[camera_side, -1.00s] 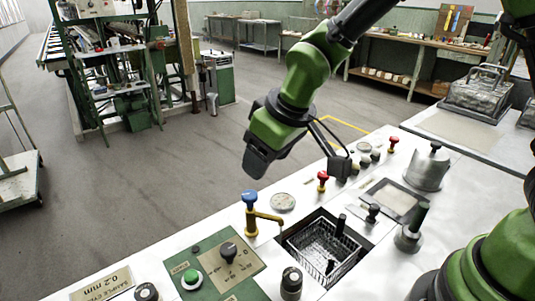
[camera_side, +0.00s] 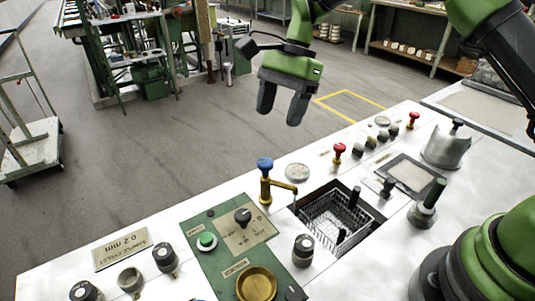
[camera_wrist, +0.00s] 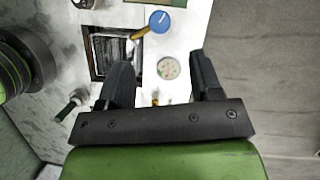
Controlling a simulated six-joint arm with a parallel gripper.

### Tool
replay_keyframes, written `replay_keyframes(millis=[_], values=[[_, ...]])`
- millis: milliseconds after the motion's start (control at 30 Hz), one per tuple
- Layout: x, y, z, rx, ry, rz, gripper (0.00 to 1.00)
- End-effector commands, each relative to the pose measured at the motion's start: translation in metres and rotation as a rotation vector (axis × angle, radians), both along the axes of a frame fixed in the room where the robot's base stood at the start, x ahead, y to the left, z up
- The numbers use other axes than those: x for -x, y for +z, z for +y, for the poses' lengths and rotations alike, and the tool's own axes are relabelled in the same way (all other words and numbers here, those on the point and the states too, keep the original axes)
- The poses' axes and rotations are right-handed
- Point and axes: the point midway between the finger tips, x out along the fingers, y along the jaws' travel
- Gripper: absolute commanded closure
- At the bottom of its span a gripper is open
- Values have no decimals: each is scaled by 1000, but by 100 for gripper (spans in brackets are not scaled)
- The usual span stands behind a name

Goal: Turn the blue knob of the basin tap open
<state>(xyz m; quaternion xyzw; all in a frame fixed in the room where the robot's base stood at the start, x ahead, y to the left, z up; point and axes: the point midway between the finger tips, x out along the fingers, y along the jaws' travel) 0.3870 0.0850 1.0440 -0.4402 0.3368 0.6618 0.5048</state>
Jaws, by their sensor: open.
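The basin tap (camera_side: 265,190) is a brass post with a spout reaching over the basin, topped by a blue knob (camera_side: 265,164). The blue knob also shows in the wrist view (camera_wrist: 159,21), beyond my fingertips near the top. The basin (camera_side: 335,215) is a square sunken opening with a wire basket inside. My gripper (camera_side: 281,112) hangs fingers down in the side view, above and behind the tap, apart from the knob. In the wrist view its two fingers (camera_wrist: 160,70) stand well apart with nothing between them. The knob's turn position cannot be told.
A round pale disc (camera_side: 297,172) lies in the counter beside the tap. Red-topped valves (camera_side: 339,150) stand to the right. A green panel (camera_side: 225,232) with a black dial and a green button is to the left. The space above the tap is clear.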

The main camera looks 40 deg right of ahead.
Motion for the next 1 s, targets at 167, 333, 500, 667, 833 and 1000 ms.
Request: replay_keyframes(millis=[167,333,500,667,833,1000], values=[[5,-27,11,1,5,7,41],[8,-57,23,2,6,4,41],[10,-78,32,1,6,1,41],[10,-86,35,2,6,-1,41],[10,-86,35,2,6,-3,41],[10,-86,35,3,6,-2,62]])
